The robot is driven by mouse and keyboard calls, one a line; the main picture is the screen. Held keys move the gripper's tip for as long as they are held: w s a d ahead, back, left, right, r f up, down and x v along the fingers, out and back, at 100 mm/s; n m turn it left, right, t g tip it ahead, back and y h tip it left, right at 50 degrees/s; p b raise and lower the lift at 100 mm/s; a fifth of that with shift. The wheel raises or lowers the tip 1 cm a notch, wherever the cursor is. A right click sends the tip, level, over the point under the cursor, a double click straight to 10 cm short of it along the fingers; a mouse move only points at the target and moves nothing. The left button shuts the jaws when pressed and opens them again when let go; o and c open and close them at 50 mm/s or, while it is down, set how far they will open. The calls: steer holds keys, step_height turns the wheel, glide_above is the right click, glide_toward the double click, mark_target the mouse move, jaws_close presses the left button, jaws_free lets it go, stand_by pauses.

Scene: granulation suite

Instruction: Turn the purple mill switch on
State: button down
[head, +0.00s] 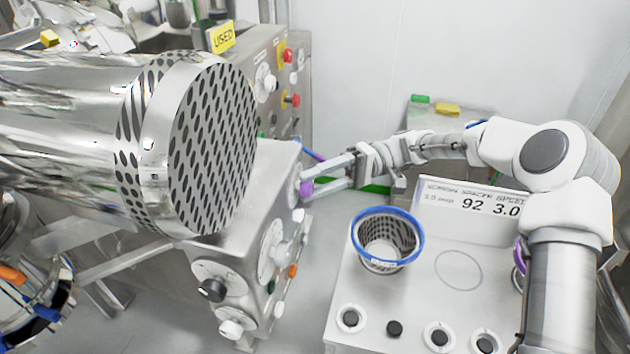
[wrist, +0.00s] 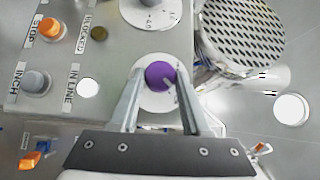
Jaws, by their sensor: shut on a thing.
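The purple mill switch (wrist: 161,75) is a round purple knob on a pale round plate in the wrist view. In the head view the purple knob (head: 306,188) shows at the side of the steel mill housing (head: 262,165). My gripper (head: 302,180) reaches it from the right. Its two fingers lie on either side of the knob and are shut on it, as the wrist view also shows (wrist: 160,88). A light mark shows on the knob's lower right. The plate's markings are too small to read.
A steel panel holds an orange button (wrist: 50,28), a grey button (wrist: 36,81) and a white dial (wrist: 150,12) close by. A perforated steel drum (head: 215,150) stands left of the arm. A blue-rimmed screen basket (head: 387,238) stands on a worktop below the arm.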

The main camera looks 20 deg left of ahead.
stand_by(0.5)
steer(key=shift+c, duration=1.8)
jaws_free()
steer(key=b+v, duration=0.3)
steer(key=v, duration=0.9)
